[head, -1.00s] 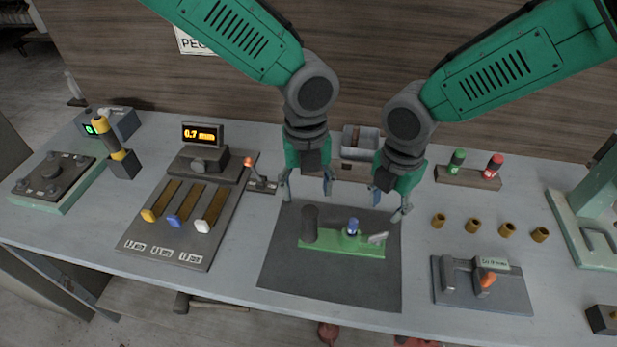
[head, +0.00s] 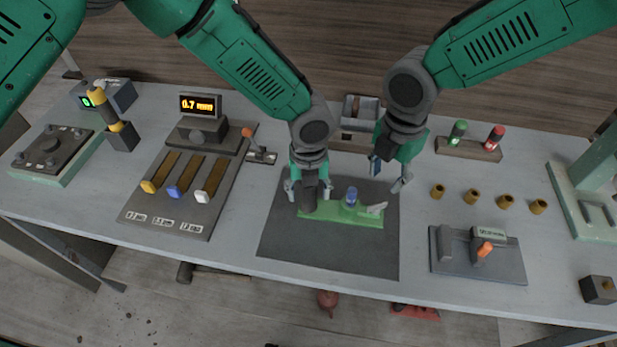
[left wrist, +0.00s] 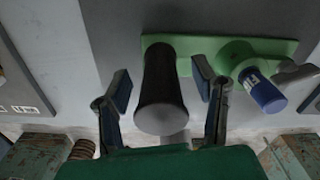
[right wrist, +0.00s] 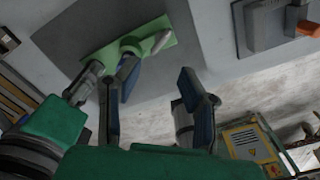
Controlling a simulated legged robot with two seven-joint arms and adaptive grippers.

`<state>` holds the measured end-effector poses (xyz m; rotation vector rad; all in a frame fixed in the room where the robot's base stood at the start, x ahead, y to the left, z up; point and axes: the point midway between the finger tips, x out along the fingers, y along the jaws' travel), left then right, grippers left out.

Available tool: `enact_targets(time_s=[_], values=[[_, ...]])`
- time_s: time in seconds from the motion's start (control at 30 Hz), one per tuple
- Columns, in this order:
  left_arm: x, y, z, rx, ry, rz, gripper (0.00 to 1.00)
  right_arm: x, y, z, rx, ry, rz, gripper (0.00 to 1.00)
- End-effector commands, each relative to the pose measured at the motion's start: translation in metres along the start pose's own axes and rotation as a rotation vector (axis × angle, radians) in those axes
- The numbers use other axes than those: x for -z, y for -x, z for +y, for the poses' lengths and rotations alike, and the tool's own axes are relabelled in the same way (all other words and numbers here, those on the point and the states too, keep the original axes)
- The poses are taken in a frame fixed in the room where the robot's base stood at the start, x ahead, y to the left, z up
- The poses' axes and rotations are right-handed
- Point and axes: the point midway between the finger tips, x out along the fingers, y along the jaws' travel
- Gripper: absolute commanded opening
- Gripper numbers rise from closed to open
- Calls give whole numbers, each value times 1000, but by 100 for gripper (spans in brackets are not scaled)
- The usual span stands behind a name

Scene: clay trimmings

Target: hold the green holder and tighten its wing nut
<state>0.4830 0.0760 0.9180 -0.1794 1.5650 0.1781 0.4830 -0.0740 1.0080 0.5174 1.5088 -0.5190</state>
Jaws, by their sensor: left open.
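The green holder (head: 340,214) lies on a dark mat (head: 330,256). It carries an upright black post at its left end, a blue-capped part (head: 351,196) right of its middle, and a grey wing nut (head: 377,208) at the right. My left gripper (head: 308,189) is open, with a finger on each side of the black post; the left wrist view shows the post (left wrist: 163,90) between the fingers with gaps on both sides. My right gripper (head: 388,174) is open and empty, behind and above the wing-nut end. The holder also shows in the right wrist view (right wrist: 155,44), partly hidden by a finger.
A panel with three coloured sliders (head: 180,187) and a display (head: 201,105) stand left. Several brass bushings (head: 472,196) and a grey fixture with an orange lever (head: 484,250) lie right. A green and red button block (head: 468,148) stands behind the bushings.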

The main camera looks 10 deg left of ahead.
Motion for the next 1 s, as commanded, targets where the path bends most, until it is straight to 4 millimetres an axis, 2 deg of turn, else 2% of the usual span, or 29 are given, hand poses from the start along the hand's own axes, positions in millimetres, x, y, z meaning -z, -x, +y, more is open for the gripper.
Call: enact_targets(time_s=[0.37, 0.47, 0.5, 0.53, 0.6, 0.63, 0.87, 1.0], values=[[0, -6, 0, -1, 0, 0, 53, 0, 0, 0, 0, 0, 0, 34], [0, -6, 0, 0, 0, 0, 21, 0, 0, 0, 0, 0, 0, 34], [0, -6, 0, 0, 0, 0, 7, 0, 0, 0, 0, 0, 0, 34], [0, -6, 0, 0, 0, 0, 0, 0, 0, 0, 0, 0, 0, 34], [0, -6, 0, 0, 0, 0, 0, 0, 0, 0, 0, 0, 0, 34], [0, -6, 0, 0, 0, 0, 0, 0, 0, 0, 0, 0, 0, 28], [0, -6, 0, 0, 0, 0, 0, 1, 0, 2, -9, -17, 11, 28], [0, -6, 0, 0, 1, 0, 0, 8, 4, 18, -69, -137, 88, 28]])
